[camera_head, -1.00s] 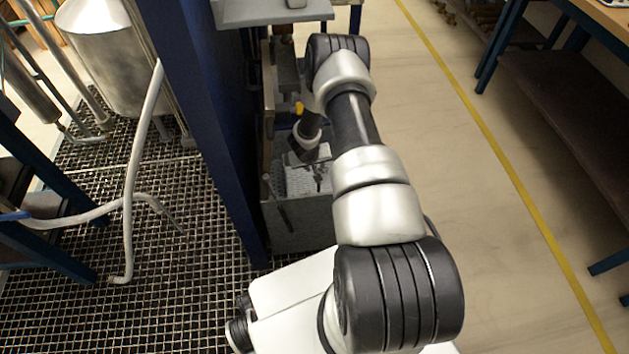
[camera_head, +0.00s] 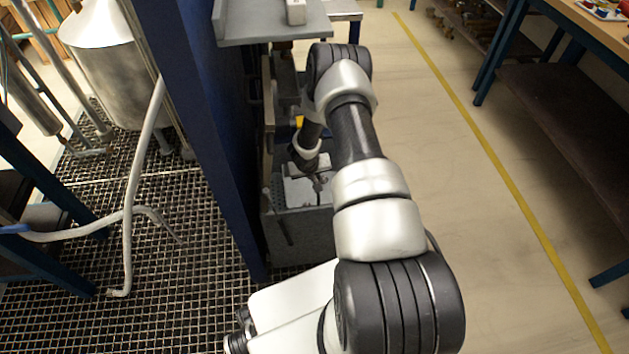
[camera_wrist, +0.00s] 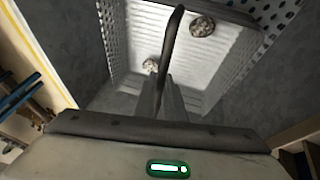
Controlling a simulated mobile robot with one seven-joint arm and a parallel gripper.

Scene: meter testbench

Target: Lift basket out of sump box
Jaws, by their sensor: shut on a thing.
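The sump box (camera_head: 300,232) is a grey open-topped box on the floor beside the blue post. The basket (camera_head: 297,190) is pale and perforated, and it shows inside the box opening. In the wrist view the basket (camera_wrist: 208,62) has slotted white walls, and a dark arched handle (camera_wrist: 172,40) crosses over it. My gripper (camera_wrist: 170,98) is shut on the handle, with the basket beneath. In the head view my gripper (camera_head: 318,178) is small and partly dark against the box. I cannot tell whether the basket is clear of the box floor.
Two rough round lumps, one of them (camera_wrist: 202,25), lie in the basket. A blue post (camera_head: 215,150) stands close left of the box. A grey shelf (camera_head: 270,22) overhangs behind it. Metal floor grating (camera_head: 130,260) lies left. Open floor (camera_head: 480,240) lies right, up to a workbench.

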